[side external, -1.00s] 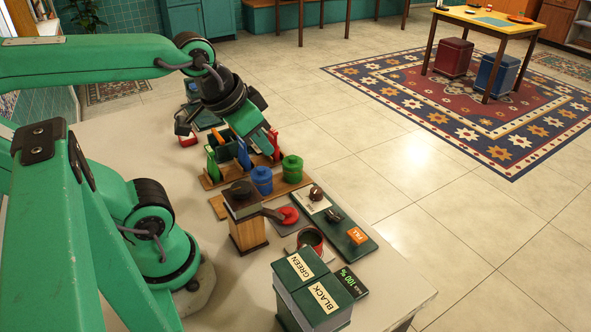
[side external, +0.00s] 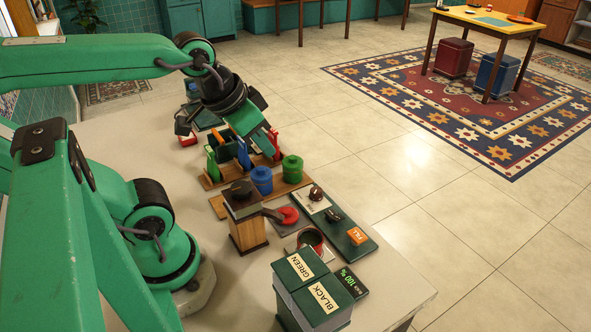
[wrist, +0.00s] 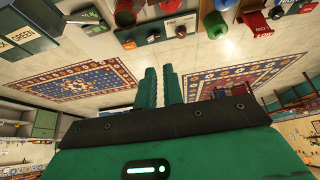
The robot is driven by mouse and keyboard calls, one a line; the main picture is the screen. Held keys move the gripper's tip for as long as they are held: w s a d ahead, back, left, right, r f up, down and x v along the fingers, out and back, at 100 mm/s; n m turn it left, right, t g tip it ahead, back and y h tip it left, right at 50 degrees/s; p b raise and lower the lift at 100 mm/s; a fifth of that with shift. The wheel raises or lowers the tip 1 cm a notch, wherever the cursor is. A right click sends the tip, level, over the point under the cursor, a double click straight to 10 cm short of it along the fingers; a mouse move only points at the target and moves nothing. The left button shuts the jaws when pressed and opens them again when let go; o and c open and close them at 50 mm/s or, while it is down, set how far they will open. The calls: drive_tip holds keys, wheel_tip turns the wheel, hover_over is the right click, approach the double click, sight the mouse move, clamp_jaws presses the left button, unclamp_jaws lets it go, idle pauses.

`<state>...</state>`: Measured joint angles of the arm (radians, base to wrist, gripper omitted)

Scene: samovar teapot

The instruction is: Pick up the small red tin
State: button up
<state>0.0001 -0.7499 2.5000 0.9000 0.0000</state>
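A small red tin with a knob (wrist: 258,22) shows upside down at the top right of the wrist view. In the side view, a narrow red piece (side external: 275,143) shows beside my gripper's green tip; I cannot tell whether it is this tin. My gripper (wrist: 160,88) has two green fingers standing parallel with a narrow gap and nothing between them. In the side view it points down over the far end of the table, and its green part covers some of what lies behind.
A blue tin (side external: 262,180) and a green tin (side external: 291,168) stand close by on a wooden board. A red item (side external: 188,140) lies at the far left.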

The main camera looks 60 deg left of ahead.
drive_tip(key=o, duration=1.3)
drive_tip(key=shift+o, duration=0.2)
drive_tip(key=g, duration=0.6)
approach(313, 237)
drive_tip(key=s+d, duration=0.1)
drive_tip(key=s, duration=0.1)
drive_tip(key=shift+s+d+f, duration=0.1)
drive_tip(key=shift+f, duration=0.4)
drive_tip(key=shift+f, duration=1.25)
drive_tip(key=shift+f, duration=0.15)
